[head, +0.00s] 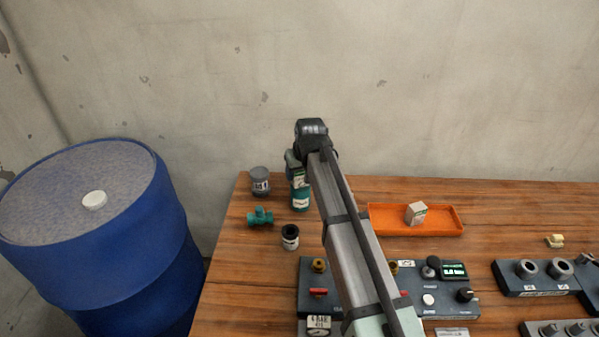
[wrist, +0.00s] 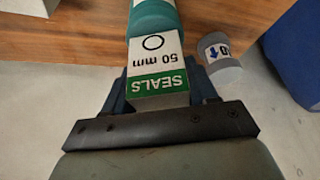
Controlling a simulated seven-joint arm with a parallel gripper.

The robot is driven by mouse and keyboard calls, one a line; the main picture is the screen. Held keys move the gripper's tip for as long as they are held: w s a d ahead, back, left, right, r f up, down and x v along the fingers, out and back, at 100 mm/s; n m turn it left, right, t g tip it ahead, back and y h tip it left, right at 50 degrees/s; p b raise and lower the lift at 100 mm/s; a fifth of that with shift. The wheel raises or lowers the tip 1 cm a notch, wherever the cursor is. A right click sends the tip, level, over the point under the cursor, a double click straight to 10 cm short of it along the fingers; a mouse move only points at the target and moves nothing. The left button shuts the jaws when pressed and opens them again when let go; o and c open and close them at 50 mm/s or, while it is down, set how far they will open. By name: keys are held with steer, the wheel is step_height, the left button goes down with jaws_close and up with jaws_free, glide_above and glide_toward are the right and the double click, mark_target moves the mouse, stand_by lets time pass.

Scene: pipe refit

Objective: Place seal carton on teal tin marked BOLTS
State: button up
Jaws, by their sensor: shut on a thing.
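The seal carton (wrist: 155,62) is white with a green band reading SEALS and the text 50 mm. My gripper (wrist: 162,86) is shut on it, one finger on each side. In the head view the carton (head: 299,180) shows just left of my arm, directly above a teal tin (head: 300,202) with a pale label. In the wrist view the tin's teal side (wrist: 152,17) shows right beyond the carton's end. I cannot tell whether the carton touches the tin. The tin's marking is too small to read, and my arm hides part of this area.
A grey container (head: 260,181), a teal valve (head: 260,217) and a small dark-topped jar (head: 290,237) stand close on the left. An orange tray (head: 385,228) holds a small white carton (head: 415,213). A control panel (head: 312,272) lies in front. A blue barrel (head: 105,240) stands left.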

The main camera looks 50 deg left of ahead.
steer(key=shift+f, duration=0.2)
steer(key=o, duration=1.1)
steer(key=shift+c, duration=0.2)
steer(key=v, duration=1.2)
steer(key=shift+r, duration=0.15)
steer(key=shift+d, duration=0.1)
